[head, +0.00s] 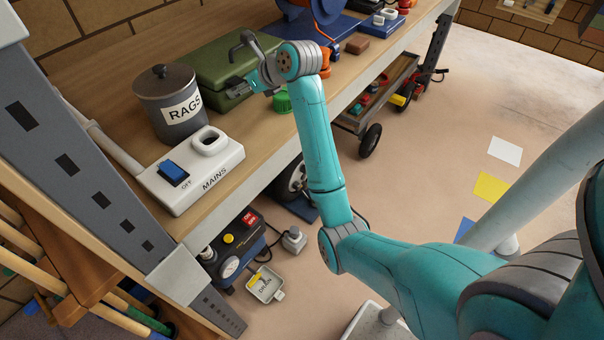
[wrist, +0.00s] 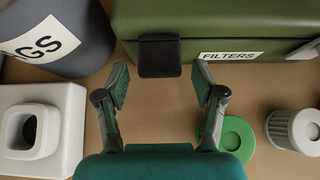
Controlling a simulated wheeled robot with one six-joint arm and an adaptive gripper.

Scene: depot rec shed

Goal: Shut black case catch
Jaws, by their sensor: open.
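The green case (head: 215,60) sits on the workbench. In the wrist view, the case (wrist: 215,22) fills the top and has a FILTERS label. Its black catch (wrist: 159,57) is a dark flap on the front, reaching out past the case's front edge towards me. My gripper (wrist: 160,82) is open and empty, with one finger on each side of the catch's near end and no visible contact. In the head view my gripper (head: 252,88) is at the case's front; the catch cannot be made out there.
A grey RAGS tin (head: 172,105) stands left of the case. The white MAINS box (head: 192,172) is nearer, at the bench edge. A green round lid (wrist: 232,140) and a pale ribbed filter (wrist: 296,130) lie right of my gripper.

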